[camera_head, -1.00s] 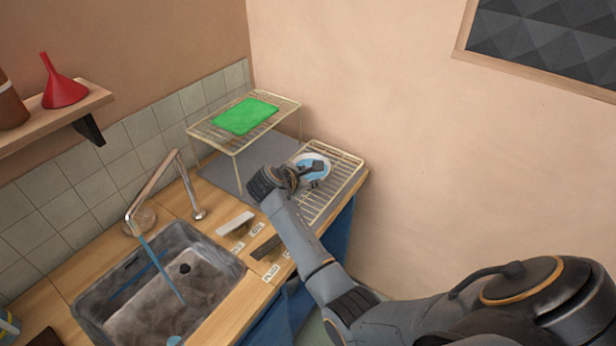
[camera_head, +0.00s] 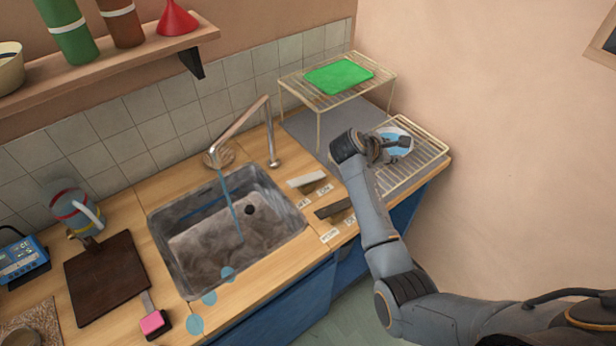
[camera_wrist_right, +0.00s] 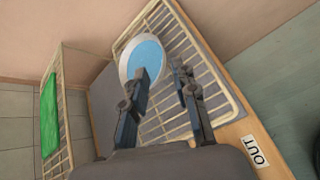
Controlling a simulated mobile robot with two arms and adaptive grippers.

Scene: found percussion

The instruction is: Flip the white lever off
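The white lever (camera_head: 306,179) lies on the wooden counter just right of the sink (camera_head: 170,235), with small printed labels near it. A dark lever (camera_head: 333,208) sits beside it, nearer the counter's front edge. A blue stream of water (camera_head: 230,205) runs from the metal faucet (camera_head: 240,122) into the sink. My right gripper (camera_head: 400,145) is over the wire drying rack, well to the right of the white lever. In the wrist view its two fingers (camera_wrist_right: 160,70) are apart with nothing between them. My left gripper is not in view.
A white-and-blue dish (camera_wrist_right: 147,52) is on the low wire rack (camera_head: 435,148), just past my right fingertips. A raised rack (camera_head: 318,130) holds a green cloth or board (camera_head: 338,76). A dark cutting board (camera_head: 105,278) lies left of the sink.

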